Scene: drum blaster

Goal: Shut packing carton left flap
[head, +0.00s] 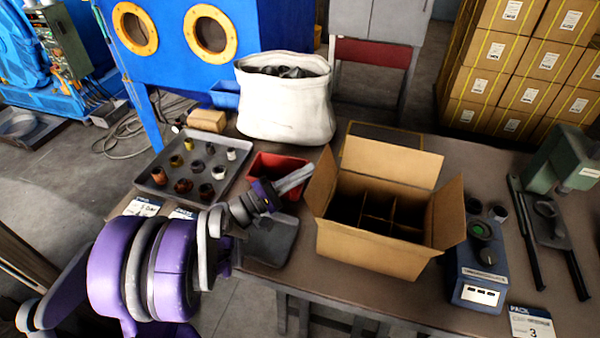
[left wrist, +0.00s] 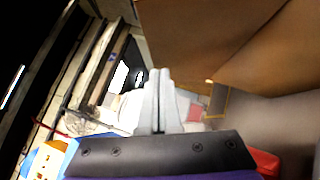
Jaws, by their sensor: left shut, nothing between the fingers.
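The packing carton (head: 372,248) is an open brown cardboard box with dividers inside, on the table. Its left flap (head: 321,180) stands up, leaning slightly outward. The back flap (head: 392,160) and right flap (head: 449,212) are also raised. My left gripper (head: 308,172) comes in from the left, shut and empty, with its fingertips close to the outer side of the left flap; I cannot tell whether they touch. In the left wrist view its shut fingers (left wrist: 160,78) show beside large brown cardboard (left wrist: 195,38). My right gripper is out of view.
A red bin (head: 270,169) and a dark tray (head: 268,240) lie under and beside my left arm. A white sack (head: 285,105) stands behind. A tray of fittings (head: 160,178) is at left. A blue device (head: 475,268) stands close to the carton's right side.

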